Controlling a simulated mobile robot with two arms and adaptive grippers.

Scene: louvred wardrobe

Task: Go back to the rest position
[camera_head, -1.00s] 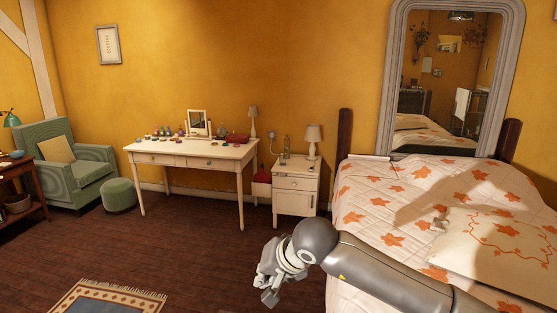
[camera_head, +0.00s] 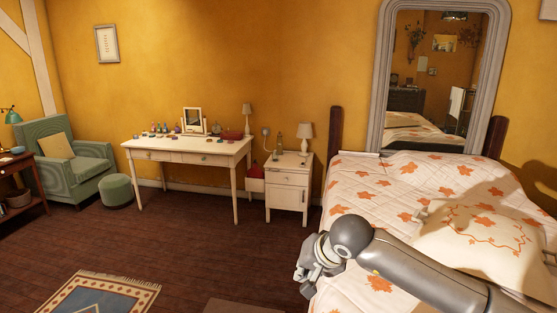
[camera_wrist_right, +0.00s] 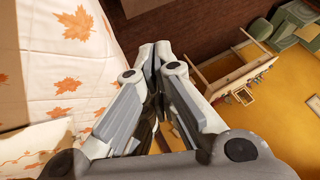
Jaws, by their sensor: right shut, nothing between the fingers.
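My right gripper (camera_head: 307,281) is low at the right of the head view, beside the left edge of the bed. It is empty, and its fingers are together. In the right wrist view the fingers (camera_wrist_right: 154,55) point away from the camera and meet, with nothing between them. My right arm reaches in from the lower right, in front of the bed (camera_head: 352,186). My left gripper is not in view.
A white nightstand (camera_head: 289,180) with a lamp stands left of the bed. A white dressing table (camera_head: 180,147) is against the yellow wall. A green armchair (camera_head: 88,172) and stool (camera_head: 117,191) are at left. A rug (camera_head: 140,287) lies on open floor.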

